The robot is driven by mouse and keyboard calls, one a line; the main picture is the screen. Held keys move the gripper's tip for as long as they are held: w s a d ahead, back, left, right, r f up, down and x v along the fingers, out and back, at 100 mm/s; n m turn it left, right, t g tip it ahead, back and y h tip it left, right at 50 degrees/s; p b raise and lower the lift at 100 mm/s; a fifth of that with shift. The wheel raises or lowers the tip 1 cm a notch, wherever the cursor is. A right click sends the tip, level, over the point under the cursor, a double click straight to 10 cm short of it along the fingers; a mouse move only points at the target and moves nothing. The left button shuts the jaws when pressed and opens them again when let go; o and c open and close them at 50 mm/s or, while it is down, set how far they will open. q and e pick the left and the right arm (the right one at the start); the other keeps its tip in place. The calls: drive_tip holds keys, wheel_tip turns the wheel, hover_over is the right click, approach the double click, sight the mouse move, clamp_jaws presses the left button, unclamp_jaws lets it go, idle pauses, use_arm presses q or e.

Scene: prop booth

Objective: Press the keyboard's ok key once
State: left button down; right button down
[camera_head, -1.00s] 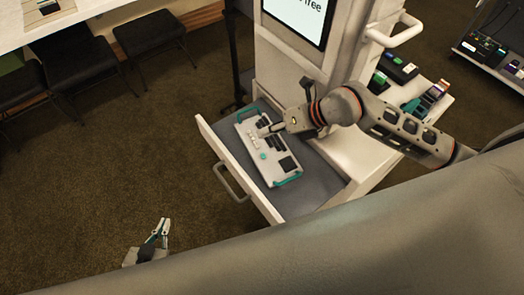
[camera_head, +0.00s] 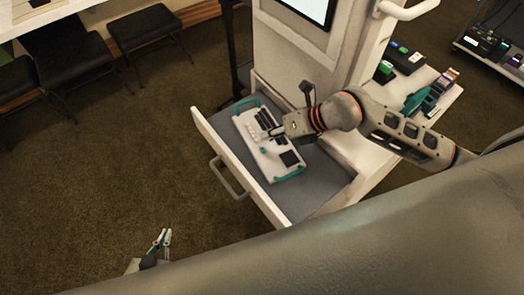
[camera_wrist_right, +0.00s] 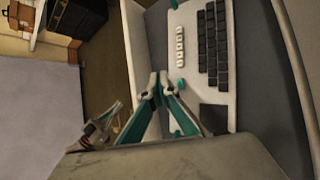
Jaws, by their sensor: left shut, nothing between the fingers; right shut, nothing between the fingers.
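The keyboard (camera_head: 270,166) is a white panel with teal handles, lying in the open drawer (camera_head: 313,187). It has black keys, a row of small white keys, a round teal key (camera_head: 263,149) and a dark square pad (camera_head: 289,158). I cannot read any label, so I cannot tell which key is ok. My right gripper (camera_head: 270,132) is shut and empty over the keyboard. In the right wrist view its fingertips (camera_wrist_right: 160,76) appear just left of the teal key (camera_wrist_right: 180,86); contact cannot be told. My left gripper (camera_head: 164,236) is shut and empty, low and away from the drawer.
The drawer's front wall and handle (camera_head: 229,180) face the open floor. A white cabinet with a screen stands behind. Small devices (camera_head: 405,58) lie on the white top at right. Black stools (camera_head: 145,27) stand at far left.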

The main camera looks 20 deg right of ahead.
sight(265, 149)
drive_tip(key=shift+f, duration=1.25)
use_arm(q)
drive_tip(key=shift+w+a+f+b, duration=0.1)
drive_tip(key=shift+w+a+b, duration=0.15)
drive_tip(key=shift+w, duration=0.2)
use_arm(e)
drive_tip(key=shift+f, duration=0.25)
use_arm(q)
drive_tip(key=shift+s+f, duration=0.15)
drive_tip(key=shift+f, duration=0.1)
drive_tip(key=shift+r, duration=0.15)
use_arm(e)
drive_tip(key=shift+f, duration=0.2)
drive_tip(key=shift+f, duration=0.25)
